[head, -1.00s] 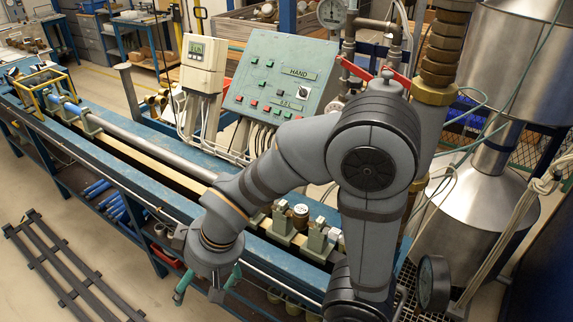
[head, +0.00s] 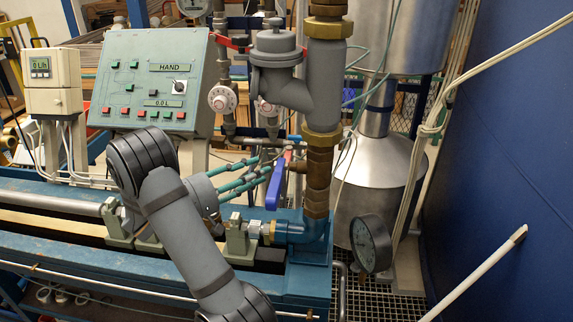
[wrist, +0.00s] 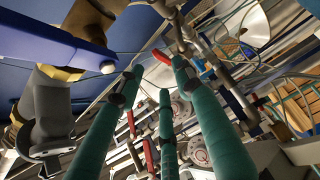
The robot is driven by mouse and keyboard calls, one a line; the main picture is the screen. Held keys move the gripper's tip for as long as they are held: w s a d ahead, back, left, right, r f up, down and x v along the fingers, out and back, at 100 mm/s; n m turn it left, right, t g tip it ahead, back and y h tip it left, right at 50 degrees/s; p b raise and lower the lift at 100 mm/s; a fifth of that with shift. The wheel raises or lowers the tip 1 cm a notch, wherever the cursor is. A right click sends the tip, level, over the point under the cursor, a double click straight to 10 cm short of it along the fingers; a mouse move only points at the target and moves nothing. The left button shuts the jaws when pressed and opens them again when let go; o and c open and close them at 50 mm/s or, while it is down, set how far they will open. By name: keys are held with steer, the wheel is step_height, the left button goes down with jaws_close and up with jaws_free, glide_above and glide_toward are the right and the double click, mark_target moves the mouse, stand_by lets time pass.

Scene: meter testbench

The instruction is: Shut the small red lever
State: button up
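My gripper (head: 268,168) has teal fingers, spread apart with nothing between them, pointing at the pipes beside the blue lever. The spread fingers also fill the wrist view (wrist: 158,82). In the wrist view a small red lever end (wrist: 162,56) shows just beyond the fingertips, near the right finger; I cannot tell whether they touch. Another red handle (wrist: 149,155) shows lower, between the fingers. In the head view a red lever (head: 230,42) sits on the pipework left of the large grey valve, above my gripper. I cannot tell which red part matches across the views.
A long blue lever (head: 276,186) hangs close to the fingertips; it is at upper left in the wrist view (wrist: 55,38). A thick vertical pipe (head: 318,165) and pressure gauge (head: 370,243) stand to the right. The control panel (head: 152,82) is behind left.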

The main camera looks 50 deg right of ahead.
mark_target(287, 159)
steer(key=p+x, duration=0.3)
steer(key=x, duration=0.6)
steer(key=shift+d+r, duration=0.15)
steer(key=shift+s+d, duration=0.15)
steer(key=shift+d, duration=0.3)
steer(key=shift+c, duration=1.2)
jaws_close()
